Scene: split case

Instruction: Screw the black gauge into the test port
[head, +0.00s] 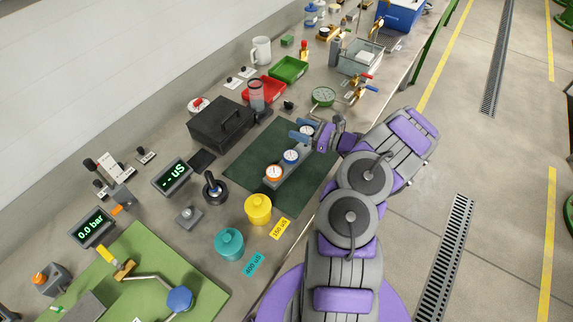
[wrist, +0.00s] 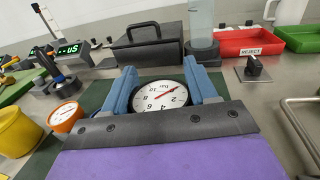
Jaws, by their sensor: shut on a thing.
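The black gauge (wrist: 160,97) has a black rim and a white dial with a red needle, seen face-on in the wrist view. My gripper (wrist: 163,92) is shut on it, with one blue finger on each side. In the head view my gripper (head: 304,131) is over the far end of a grey gauge rack (head: 272,186), and the black gauge (head: 307,129) shows between the fingers. Whether its stem is still in the rack is hidden. The test port is not clearly identifiable; a brass fitting with a yellow handle (head: 107,255) is on the green mat at lower left.
An orange gauge (head: 274,173) and a blue gauge (head: 290,157) stand in the rack on a dark green mat (head: 247,165). A black case (head: 221,124), yellow pot (head: 258,209), teal pot (head: 229,243) and "0.0 bar" display (head: 92,228) stand nearby.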

